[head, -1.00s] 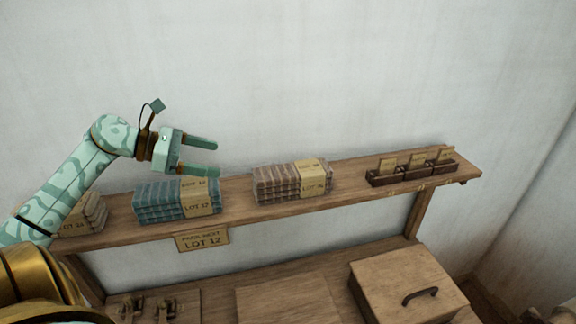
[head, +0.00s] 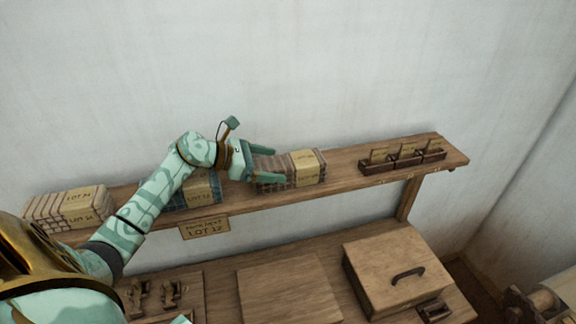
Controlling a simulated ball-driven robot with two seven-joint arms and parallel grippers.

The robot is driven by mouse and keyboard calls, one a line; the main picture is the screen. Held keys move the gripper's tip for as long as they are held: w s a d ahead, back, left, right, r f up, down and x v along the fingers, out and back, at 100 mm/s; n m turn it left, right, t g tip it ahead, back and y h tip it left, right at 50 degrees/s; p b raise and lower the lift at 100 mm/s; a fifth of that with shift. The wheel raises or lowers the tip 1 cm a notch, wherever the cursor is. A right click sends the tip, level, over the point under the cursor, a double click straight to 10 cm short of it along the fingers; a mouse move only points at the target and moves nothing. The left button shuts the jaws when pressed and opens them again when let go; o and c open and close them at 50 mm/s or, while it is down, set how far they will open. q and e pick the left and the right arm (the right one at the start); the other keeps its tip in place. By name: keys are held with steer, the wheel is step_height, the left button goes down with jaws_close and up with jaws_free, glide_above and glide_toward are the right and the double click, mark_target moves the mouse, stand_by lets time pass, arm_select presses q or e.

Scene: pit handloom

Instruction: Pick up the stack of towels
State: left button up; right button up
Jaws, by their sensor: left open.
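Three banded towel stacks lie on the wooden shelf (head: 350,184). A brown striped stack (head: 308,168) with a paper band is in the middle of the shelf. A blue stack (head: 203,188) is left of it, partly hidden behind my left arm. A beige stack (head: 62,209) banded LOT 14 is at the far left. My left gripper (head: 277,166) is open at the left end of the brown stack. In the picture one finger is at its back edge and one at its front; I cannot tell whether they touch it. My right gripper is not in view.
A LOT 12 sign (head: 205,228) hangs on the shelf's front edge below the blue stack. A card rack (head: 402,160) stands at the shelf's right end. Below are a handled wooden box (head: 395,265) and a flat board (head: 290,290). The wall is close behind.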

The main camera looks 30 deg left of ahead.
arm_select(q)
steer(key=shift+w+d+f, duration=0.15)
steer(key=shift+w+d, duration=0.05)
steer(key=c, duration=1.1)
steer(key=shift+c, duration=0.2)
